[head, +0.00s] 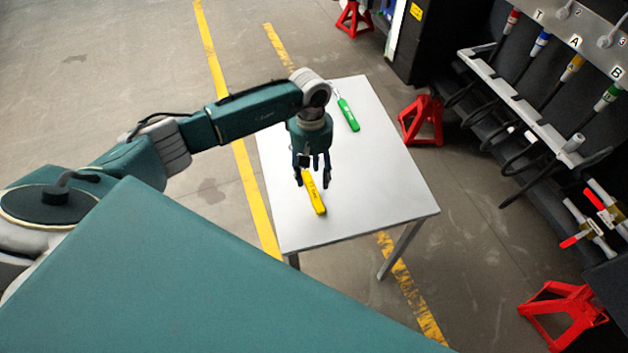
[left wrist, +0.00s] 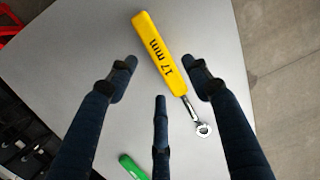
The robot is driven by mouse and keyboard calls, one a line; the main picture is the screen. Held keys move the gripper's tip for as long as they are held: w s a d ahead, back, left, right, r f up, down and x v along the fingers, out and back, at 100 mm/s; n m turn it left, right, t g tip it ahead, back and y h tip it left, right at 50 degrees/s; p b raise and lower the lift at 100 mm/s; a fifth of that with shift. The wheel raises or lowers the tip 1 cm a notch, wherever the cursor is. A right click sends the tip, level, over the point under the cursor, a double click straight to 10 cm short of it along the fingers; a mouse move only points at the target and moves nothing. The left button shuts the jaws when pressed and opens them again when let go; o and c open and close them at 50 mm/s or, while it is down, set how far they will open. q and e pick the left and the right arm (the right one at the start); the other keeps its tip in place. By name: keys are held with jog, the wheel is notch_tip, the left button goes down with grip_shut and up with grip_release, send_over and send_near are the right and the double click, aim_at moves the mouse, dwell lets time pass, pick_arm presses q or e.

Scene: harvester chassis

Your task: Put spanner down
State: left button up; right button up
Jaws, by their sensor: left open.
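A yellow-handled spanner (head: 316,196) marked 17 mm lies on the white table (head: 370,185). In the left wrist view the yellow spanner (left wrist: 163,55) shows whole, with its metal ring end towards the lower right. My left gripper (head: 312,178) is over it, pointing down. Its fingers (left wrist: 160,85) are spread apart on either side of the handle's lower part, with the third finger below. They do not appear to touch the spanner. A green-handled spanner (head: 348,114) lies farther back on the table and its handle end shows in the left wrist view (left wrist: 131,165). My right gripper is not in view.
Red jack stands (head: 421,120) stand on the floor right of the table, with another (head: 563,314) at the lower right. A rack with hoses (head: 535,130) is on the right. The table's right half is clear.

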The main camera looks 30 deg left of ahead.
pick_arm(q)
notch_tip(320, 180, up, 9)
jog(key=b, duration=0.1)
jog(key=shift+w+a+b, duration=0.3)
jog(key=shift+a+b, duration=0.05)
jog(key=shift+b, duration=0.05)
jog(key=shift+f, duration=0.1)
